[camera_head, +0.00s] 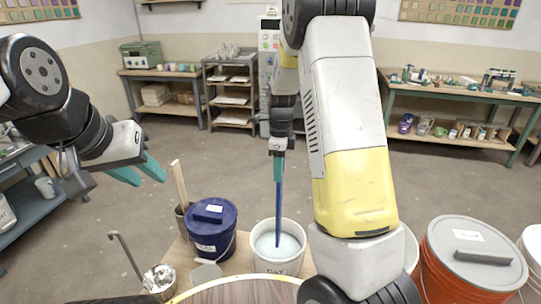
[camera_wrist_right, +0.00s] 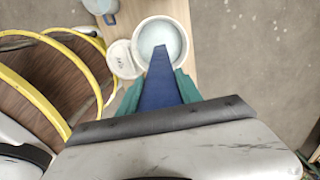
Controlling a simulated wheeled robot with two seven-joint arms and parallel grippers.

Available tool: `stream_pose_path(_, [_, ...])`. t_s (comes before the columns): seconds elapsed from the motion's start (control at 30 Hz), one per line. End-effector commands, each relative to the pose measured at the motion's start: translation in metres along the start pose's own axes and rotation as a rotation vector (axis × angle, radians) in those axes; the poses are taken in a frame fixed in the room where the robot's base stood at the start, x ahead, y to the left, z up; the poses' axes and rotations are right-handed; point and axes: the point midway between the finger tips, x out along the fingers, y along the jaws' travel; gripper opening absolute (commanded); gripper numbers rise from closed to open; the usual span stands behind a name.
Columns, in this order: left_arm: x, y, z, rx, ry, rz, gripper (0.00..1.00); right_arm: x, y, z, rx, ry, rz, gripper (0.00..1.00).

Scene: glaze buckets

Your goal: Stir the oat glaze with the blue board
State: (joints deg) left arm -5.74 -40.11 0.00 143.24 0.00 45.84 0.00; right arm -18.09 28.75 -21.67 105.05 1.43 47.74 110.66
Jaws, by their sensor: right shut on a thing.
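The blue board (camera_head: 279,215) hangs nearly upright from my right gripper (camera_head: 278,158), which is shut on its upper end. In the right wrist view the board (camera_wrist_right: 160,85) runs away between the teal fingers. Its lower end is within the mouth of a white bucket (camera_head: 259,262) of pale glaze (camera_head: 287,247); I cannot tell how deep it dips. The bucket's front label is only partly legible, seeming to end in "AT". The bucket also shows in the right wrist view (camera_wrist_right: 187,35). My left gripper (camera_head: 140,172) is open and empty, up at the left, away from the buckets.
A dark blue lidded bucket (camera_head: 209,240) stands left of the white one, with a dark container holding a wooden stick (camera_head: 179,185) behind it. A metal ladle (camera_head: 128,258) stands in a can at the left. An orange lidded bucket (camera_head: 440,275) is at the right.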

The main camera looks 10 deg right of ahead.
Motion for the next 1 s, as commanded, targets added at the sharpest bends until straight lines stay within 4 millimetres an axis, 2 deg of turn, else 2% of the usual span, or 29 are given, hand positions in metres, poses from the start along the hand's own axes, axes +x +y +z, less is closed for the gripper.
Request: stream_pose_path(1.0, [0.0,0.0,0.0,0.0,0.0,0.0,0.34,0.101,0.0,0.0,0.001,0.0,0.001,0.0])
